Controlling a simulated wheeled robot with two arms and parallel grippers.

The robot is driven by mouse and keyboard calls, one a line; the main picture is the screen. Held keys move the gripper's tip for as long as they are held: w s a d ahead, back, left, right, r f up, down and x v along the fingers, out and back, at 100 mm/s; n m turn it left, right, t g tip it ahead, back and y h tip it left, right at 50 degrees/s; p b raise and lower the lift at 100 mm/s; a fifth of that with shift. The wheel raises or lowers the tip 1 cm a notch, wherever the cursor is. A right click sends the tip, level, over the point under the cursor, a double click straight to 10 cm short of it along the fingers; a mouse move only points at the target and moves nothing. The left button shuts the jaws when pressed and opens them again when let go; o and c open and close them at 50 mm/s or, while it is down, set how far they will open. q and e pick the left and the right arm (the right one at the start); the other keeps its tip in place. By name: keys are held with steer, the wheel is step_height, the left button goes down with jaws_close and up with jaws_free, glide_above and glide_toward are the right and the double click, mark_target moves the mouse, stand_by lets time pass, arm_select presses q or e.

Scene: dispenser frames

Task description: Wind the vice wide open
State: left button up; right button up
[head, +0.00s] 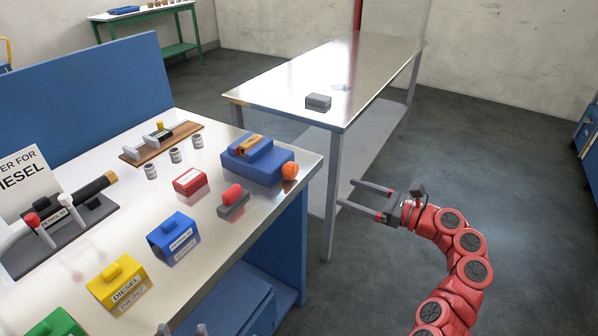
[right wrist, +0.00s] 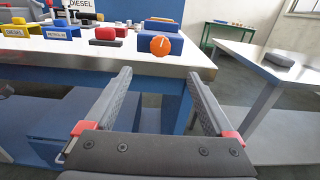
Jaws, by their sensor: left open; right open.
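The blue vice (head: 262,165) stands at the right end of the steel bench, with a brown and yellowish piece (head: 246,145) at its top. An orange round knob (head: 290,171) with a pale line sits on its end facing the bench edge. In the right wrist view the knob (right wrist: 160,45) shows ahead of the fingers, in front of the blue body. My right gripper (head: 347,193) is open and empty, off the bench to the right of the knob and apart from it. My left gripper (head: 182,329) shows only its fingertips at the bottom edge, open. How wide the jaws stand is unclear.
A red-topped grey block (head: 233,203), a red box (head: 189,181), a blue box (head: 173,238) and a yellow diesel box (head: 118,285) stand on the bench. A second steel table (head: 290,83) bears a grey block (head: 318,101). Floor to the right is clear.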

mark_target(294, 173)
steer(key=b+x, duration=0.1)
steer(key=x, duration=1.4)
steer(key=shift+f, duration=0.15)
steer(key=shift+w+a, duration=0.15)
steer(key=shift+a, duration=0.05)
steer(key=c, duration=1.4)
steer(key=n, duration=0.5)
steer(key=shift+n, duration=0.4)
